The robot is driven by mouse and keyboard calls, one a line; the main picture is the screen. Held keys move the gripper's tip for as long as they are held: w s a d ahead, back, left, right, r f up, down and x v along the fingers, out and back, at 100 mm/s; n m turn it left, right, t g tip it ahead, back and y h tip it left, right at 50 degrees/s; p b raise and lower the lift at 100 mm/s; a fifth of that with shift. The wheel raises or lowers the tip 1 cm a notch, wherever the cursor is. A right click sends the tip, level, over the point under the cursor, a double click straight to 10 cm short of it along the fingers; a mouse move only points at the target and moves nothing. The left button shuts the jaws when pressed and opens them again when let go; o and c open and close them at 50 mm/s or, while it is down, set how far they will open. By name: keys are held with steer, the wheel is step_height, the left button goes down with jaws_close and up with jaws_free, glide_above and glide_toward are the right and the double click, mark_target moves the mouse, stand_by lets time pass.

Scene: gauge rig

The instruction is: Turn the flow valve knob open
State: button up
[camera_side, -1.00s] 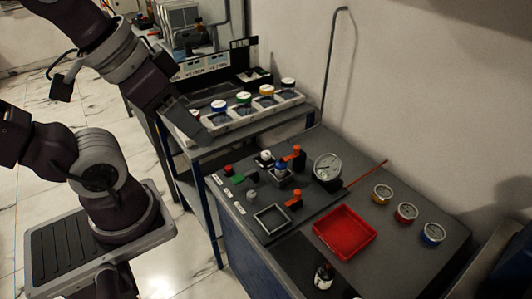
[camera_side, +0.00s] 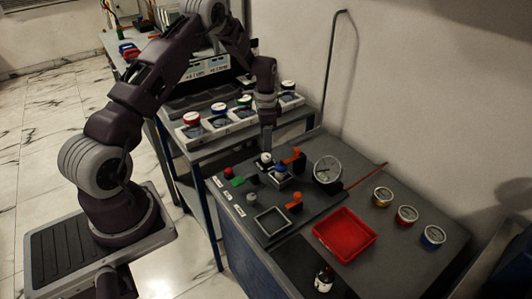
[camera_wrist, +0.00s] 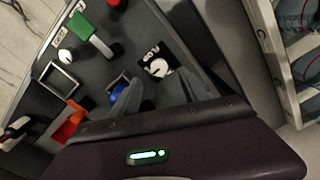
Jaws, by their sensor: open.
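A white knob with a pointer (camera_wrist: 158,68) sits on a black-and-white marked plate in the wrist view. My gripper (camera_wrist: 166,84) is open, with one finger either side of the near space below the knob in the picture. In the side view my gripper (camera_side: 267,143) points down just above the knob. Contact cannot be told; the fingers appear empty.
A blue knob (camera_side: 281,170) and an orange handle (camera_side: 296,157) stand close beside it. A round gauge (camera_side: 327,170), a second orange handle (camera_side: 294,203), a red button (camera_side: 228,171), a green block (camera_side: 238,181) and a red tray (camera_side: 344,232) are nearby.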

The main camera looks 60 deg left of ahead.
mark_target(266, 156)
step_height(266, 156, down, 6)
steer(key=shift+f, duration=0.1)
steer(key=shift+d, duration=0.1)
jaws_close()
